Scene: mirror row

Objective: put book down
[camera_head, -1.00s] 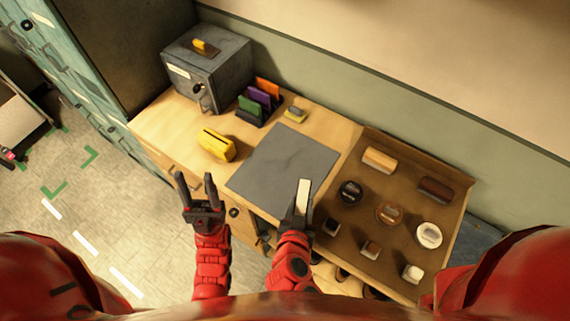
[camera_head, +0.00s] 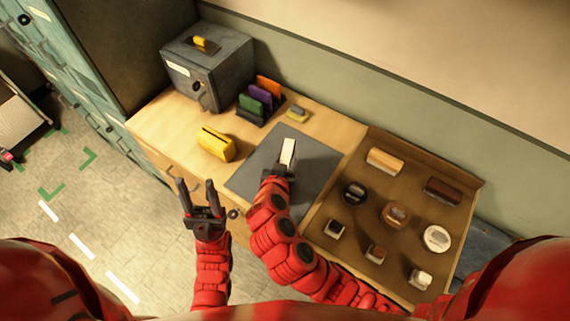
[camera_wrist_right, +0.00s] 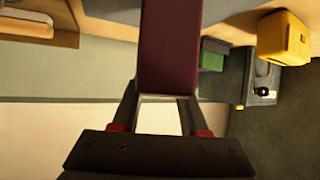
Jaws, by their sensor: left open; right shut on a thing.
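The book (camera_head: 288,152) is held by my right gripper (camera_head: 284,168), over the dark grey mat (camera_head: 254,157) on the wooden desk. From above it shows as a narrow pale strip. In the right wrist view the held book (camera_wrist_right: 170,45) shows a maroon face, with the right gripper's fingers (camera_wrist_right: 160,100) shut on its near end. I cannot tell whether the book touches the mat. My left gripper (camera_head: 197,186) is open and empty, in front of the desk's edge.
A yellow block-like object (camera_head: 216,144) lies left of the mat. Behind are a grey safe (camera_head: 207,75), a rack of coloured books (camera_head: 261,95) and a small yellow-grey item (camera_head: 297,113). A brown tray (camera_head: 398,227) of several items stands right.

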